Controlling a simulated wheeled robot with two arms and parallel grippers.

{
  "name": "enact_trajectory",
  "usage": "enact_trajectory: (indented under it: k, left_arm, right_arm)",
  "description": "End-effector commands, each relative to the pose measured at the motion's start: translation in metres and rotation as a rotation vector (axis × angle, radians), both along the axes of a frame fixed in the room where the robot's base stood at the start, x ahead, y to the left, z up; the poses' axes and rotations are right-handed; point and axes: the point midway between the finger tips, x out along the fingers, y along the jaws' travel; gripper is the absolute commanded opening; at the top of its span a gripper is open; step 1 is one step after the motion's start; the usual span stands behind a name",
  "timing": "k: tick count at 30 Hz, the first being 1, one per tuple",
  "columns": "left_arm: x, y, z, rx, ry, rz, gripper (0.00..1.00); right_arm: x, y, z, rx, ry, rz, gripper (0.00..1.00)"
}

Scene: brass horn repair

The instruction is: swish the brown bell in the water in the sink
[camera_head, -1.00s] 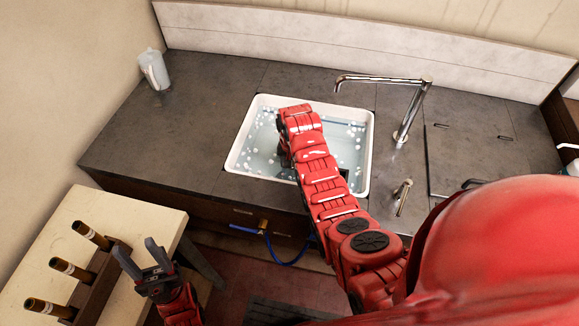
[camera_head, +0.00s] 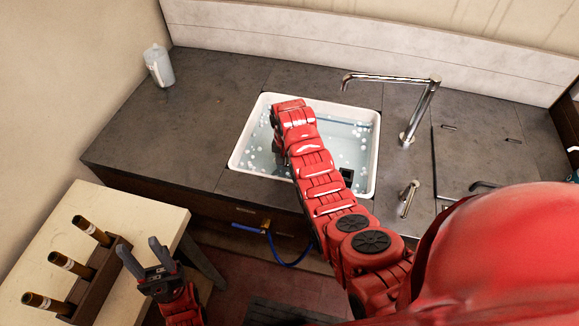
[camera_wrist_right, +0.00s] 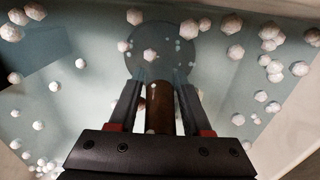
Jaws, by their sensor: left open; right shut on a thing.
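My right gripper (camera_wrist_right: 160,90) is shut on the brown bell (camera_wrist_right: 160,112), gripping its narrow tube between both fingers. The bell's wide round end looks blue-grey through the water of the sink, beyond the fingertips. In the head view the white-rimmed sink (camera_head: 372,150) holds clear bluish water with white foam beads, and my right arm reaches down into it. My left gripper (camera_head: 140,244) is open and empty, beside the rack on the pale table.
A wooden rack (camera_head: 92,285) with three brown banded tubes stands on the pale table (camera_head: 130,213). A chrome faucet (camera_head: 428,105) and a lever (camera_head: 408,198) stand right of the sink. A bottle (camera_head: 158,66) stands at the back left. The counter left of the sink is clear.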

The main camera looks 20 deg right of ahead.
Motion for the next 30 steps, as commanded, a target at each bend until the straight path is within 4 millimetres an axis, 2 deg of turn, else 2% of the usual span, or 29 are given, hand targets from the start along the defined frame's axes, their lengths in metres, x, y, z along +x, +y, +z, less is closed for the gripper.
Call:
enact_trajectory:
  k: [11, 30]
  left_arm:
    - [0.000, 0.000, 0.001, 0.000, 0.000, 0.000, 0.50]
    - [0.000, 0.000, 0.010, 0.000, 0.000, 0.000, 0.50]
  right_arm:
    - [-0.001, -0.002, 0.001, 0.000, -0.002, 0.000, 0.00]
    - [-0.016, -0.024, 0.001, -0.001, -0.002, -0.001, 0.00]
